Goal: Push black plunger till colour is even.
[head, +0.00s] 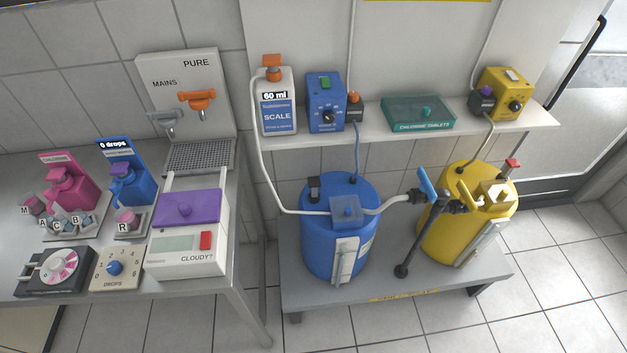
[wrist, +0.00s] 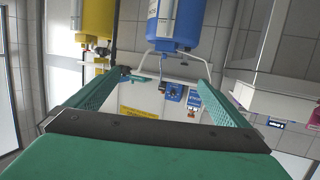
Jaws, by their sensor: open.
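No part is clearly a black plunger. A black box (head: 53,272) at the front left of the bench carries a disc (head: 62,265) in pink and white segments. A small black and grey piece (head: 32,274) sticks up at the box's left end, too small to tell its form. A dark rod (head: 422,236) with a rounded end slants between the blue and yellow tanks. My gripper (wrist: 163,76) shows only in the wrist view, its green fingers apart and nothing between them. It is not in the head view, and the black box is not seen in the wrist view.
The bench holds a pink dispenser (head: 72,182), a blue dispenser (head: 128,178), a drops dial (head: 115,268) and a purple-lidded meter (head: 187,249). A blue tank (head: 325,225) and a yellow tank (head: 450,235) stand on a low grey platform (head: 345,297). Tiled floor (head: 560,310) is clear at right.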

